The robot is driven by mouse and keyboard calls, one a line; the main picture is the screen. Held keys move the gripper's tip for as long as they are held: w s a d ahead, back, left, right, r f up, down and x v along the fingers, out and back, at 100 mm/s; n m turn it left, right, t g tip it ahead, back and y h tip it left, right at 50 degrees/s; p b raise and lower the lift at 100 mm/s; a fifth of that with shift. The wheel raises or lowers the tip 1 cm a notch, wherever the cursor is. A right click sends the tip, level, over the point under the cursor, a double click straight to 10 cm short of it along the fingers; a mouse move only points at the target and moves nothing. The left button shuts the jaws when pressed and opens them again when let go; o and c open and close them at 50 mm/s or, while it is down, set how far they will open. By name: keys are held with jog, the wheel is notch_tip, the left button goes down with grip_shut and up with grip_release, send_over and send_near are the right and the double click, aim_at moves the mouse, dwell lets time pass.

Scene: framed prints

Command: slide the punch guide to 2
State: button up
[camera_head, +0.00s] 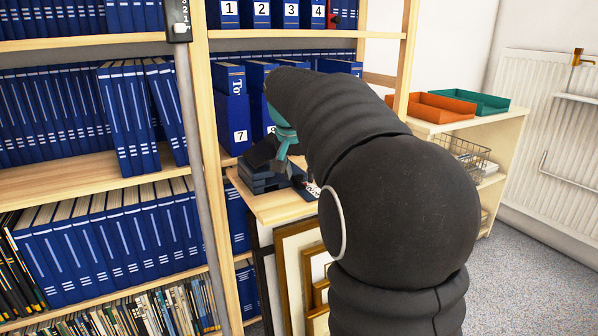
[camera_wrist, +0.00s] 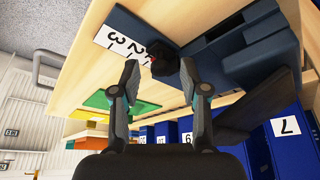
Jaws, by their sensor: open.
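The punch is a dark blue device on a light wooden top; its stacked body (camera_head: 262,178) shows in the head view and its body (camera_wrist: 240,45) in the wrist view. A flat blue guide bar carries a white number strip (camera_wrist: 118,42) with 3 and 2 readable. A black slider (camera_wrist: 166,60) with a small red mark sits on the bar, past the 2 on the side away from 3; it hides part of the strip. My gripper (camera_wrist: 160,72) is open, its fingertips on either side of the slider. I cannot tell whether they touch it.
Blue numbered binders (camera_head: 236,110) stand on the shelf behind the punch. Framed prints (camera_head: 300,262) lean below the wooden top (camera_head: 275,207). An orange tray (camera_head: 443,106), a green tray (camera_head: 473,101) and a wire basket (camera_head: 462,152) are at right. My arm hides much of the top.

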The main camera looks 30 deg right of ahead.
grip_shut()
jog(key=shift+s+b, duration=0.35)
jog(key=shift+s, duration=0.9)
grip_release()
